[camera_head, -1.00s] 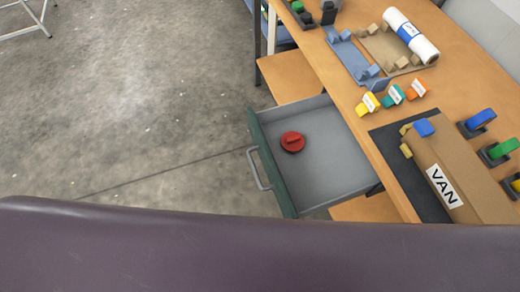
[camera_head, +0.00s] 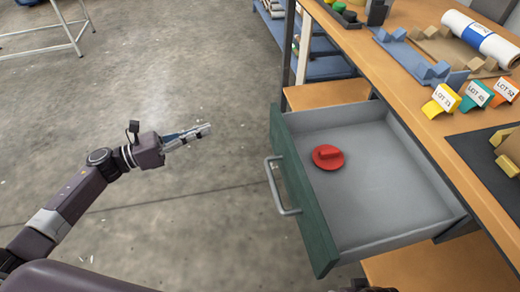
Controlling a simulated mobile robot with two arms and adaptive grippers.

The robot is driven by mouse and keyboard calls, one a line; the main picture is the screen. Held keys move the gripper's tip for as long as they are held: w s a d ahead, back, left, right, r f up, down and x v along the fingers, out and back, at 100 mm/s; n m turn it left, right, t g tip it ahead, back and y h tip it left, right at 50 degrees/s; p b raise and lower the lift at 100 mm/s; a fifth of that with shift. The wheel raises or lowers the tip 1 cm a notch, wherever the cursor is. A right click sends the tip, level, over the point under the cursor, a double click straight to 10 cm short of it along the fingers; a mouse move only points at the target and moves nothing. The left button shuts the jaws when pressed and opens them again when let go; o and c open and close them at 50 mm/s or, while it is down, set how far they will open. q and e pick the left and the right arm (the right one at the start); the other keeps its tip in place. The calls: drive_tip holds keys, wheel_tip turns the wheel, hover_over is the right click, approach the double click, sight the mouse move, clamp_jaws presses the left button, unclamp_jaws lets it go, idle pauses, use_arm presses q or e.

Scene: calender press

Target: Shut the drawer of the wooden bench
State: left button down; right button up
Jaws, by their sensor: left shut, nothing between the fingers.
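The drawer (camera_head: 385,190) of the wooden bench (camera_head: 430,97) stands pulled well out to the left. It has a grey inside, a dark green front (camera_head: 306,205) and a grey bar handle (camera_head: 277,186). A red round object with a raised grip (camera_head: 328,157) lies in it near the front. My left gripper (camera_head: 208,129) is shut and empty, left of the drawer front. It points right, towards the front, with a clear gap before the handle. My right gripper does not show; a small dark part peeks in at the bottom edge.
Yellow, teal (camera_head: 477,95) and orange lot tags stand on the bench top near the drawer. Blue holders (camera_head: 415,60) and a white roll (camera_head: 480,38) lie behind them. Wooden boards show on both sides of the drawer. The concrete floor (camera_head: 200,65) left of it is clear.

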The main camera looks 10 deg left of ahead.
use_arm(q)
drive_tip(key=s+d+m+g+h+b, duration=0.1)
drive_tip(key=s+d+m+g+b, duration=0.1)
drive_tip(key=s+d+m+g, duration=0.3)
drive_tip(key=m+t+p, duration=0.1)
drive_tip(key=p, duration=0.1)
approach(271, 129)
drive_tip(key=x, duration=0.5)
drive_tip(key=shift+d+r, duration=0.1)
drive_tip(key=shift+d, duration=0.25)
drive_tip(key=shift+w+d, duration=0.25)
drive_tip(key=shift+d, duration=0.4)
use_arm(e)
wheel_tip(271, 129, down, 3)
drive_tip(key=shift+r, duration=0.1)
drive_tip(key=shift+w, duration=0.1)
use_arm(q)
drive_tip(key=shift+d, duration=0.1)
